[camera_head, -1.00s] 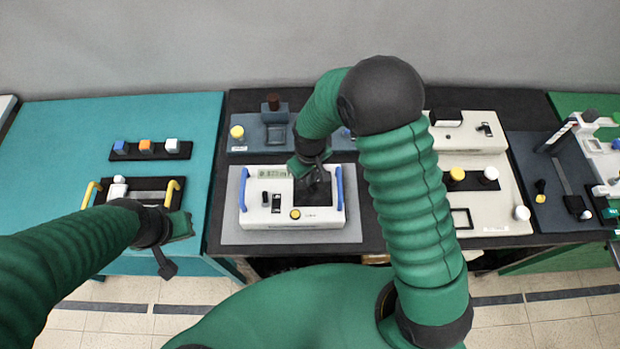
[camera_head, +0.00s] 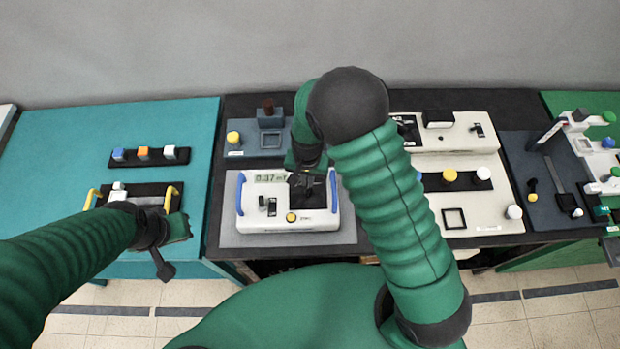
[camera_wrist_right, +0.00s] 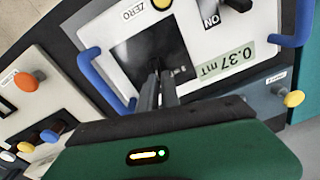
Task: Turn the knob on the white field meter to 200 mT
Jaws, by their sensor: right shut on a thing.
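The white field meter (camera_head: 262,222) has blue handles at its sides and sits on a grey mat. Its display (camera_head: 271,178) reads 0.37 mT, also legible upside down in the right wrist view (camera_wrist_right: 224,62). My right gripper (camera_head: 307,184) is over the meter's black panel (camera_head: 318,203). In the right wrist view its fingers (camera_wrist_right: 158,82) are close together at that panel, shut on the knob, which the fingers almost wholly hide. I cannot read the knob's setting. My left gripper (camera_head: 170,245) hangs at the teal table's front, away from the meter; its jaws are unclear.
A black switch (camera_head: 272,206) and a yellow ZERO button (camera_head: 291,217) are on the meter. A dark box with a yellow knob (camera_head: 233,138) stands behind it. A cream device (camera_head: 478,212) is at right. A yellow-handled tray (camera_head: 145,190) lies at left.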

